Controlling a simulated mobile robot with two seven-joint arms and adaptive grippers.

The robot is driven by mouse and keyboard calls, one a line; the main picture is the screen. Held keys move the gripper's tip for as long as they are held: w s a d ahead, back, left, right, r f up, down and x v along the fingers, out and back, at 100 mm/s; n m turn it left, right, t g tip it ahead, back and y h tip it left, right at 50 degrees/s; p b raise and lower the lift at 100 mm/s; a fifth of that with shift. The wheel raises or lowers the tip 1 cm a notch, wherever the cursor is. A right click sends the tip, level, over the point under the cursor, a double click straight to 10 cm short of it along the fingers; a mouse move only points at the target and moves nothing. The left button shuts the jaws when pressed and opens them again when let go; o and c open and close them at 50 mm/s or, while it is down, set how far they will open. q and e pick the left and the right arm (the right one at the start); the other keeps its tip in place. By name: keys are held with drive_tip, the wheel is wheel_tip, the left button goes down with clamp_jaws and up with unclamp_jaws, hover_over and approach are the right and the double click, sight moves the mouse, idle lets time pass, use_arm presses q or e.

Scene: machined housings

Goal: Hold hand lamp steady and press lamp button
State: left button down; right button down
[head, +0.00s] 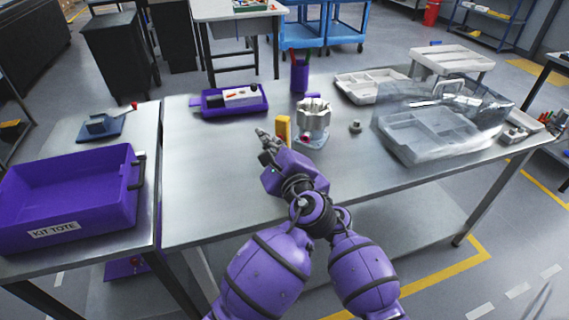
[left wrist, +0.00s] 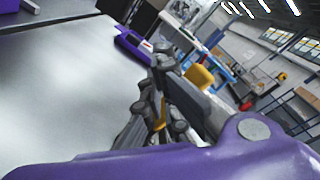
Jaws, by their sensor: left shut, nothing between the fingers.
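A small upright yellow object (head: 283,129), which looks like the hand lamp, stands on the metal table just behind and right of my left gripper. My left gripper (head: 263,134) is shut and empty, its fingers pointing up and left beside the yellow object. In the left wrist view the gripper fingers (left wrist: 160,52) are together, and the yellow object (left wrist: 201,77) shows partly behind them. I cannot tell whether they touch. The lamp's button cannot be made out. My right gripper does not show.
A metal housing (head: 313,118) stands close right of the yellow object. A purple tray (head: 214,107) and a purple cup (head: 300,75) are behind. The kit tote (head: 70,195) is on the left table. The table's left front is clear.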

use_arm(q)
drive_tip(key=shift+s, duration=0.15)
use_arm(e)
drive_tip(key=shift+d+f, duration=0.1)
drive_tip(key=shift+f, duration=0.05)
use_arm(q)
drive_tip(key=s+a, duration=0.2)
drive_tip(key=s, duration=0.3)
drive_tip(key=shift+s+a, duration=0.25)
drive_tip(key=shift+a, duration=0.05)
drive_tip(key=shift+f, duration=0.1)
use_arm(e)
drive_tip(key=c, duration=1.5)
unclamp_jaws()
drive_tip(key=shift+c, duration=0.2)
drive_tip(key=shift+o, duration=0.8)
